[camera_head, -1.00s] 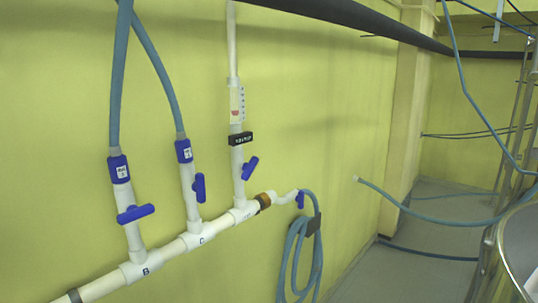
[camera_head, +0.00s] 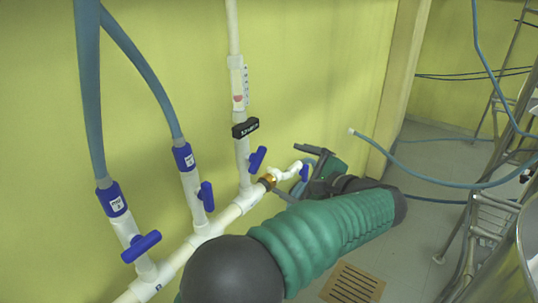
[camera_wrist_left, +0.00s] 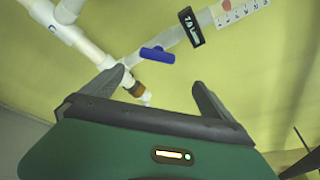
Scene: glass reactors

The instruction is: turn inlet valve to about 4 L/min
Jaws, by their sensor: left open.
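The valve with a blue handle (camera_head: 257,159) sits on the white vertical pipe below a black readout (camera_head: 245,128) and a flow meter with a red mark (camera_head: 238,90). The handle is tilted. In the left wrist view, the blue handle (camera_wrist_left: 158,54) shows beyond and between the fingertips, with the black readout (camera_wrist_left: 189,29) above it; its small text is hard to read surely. My left gripper (camera_head: 298,172) is open and empty, to the right of the handle and apart from it. Its spread fingers also show in the wrist view (camera_wrist_left: 152,82). My right gripper is not in view.
Two more blue valve handles, one lower left (camera_head: 141,246) and one in the middle (camera_head: 206,196), sit on the white manifold pipe (camera_head: 208,232). A floor drain (camera_head: 352,284) lies lower right.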

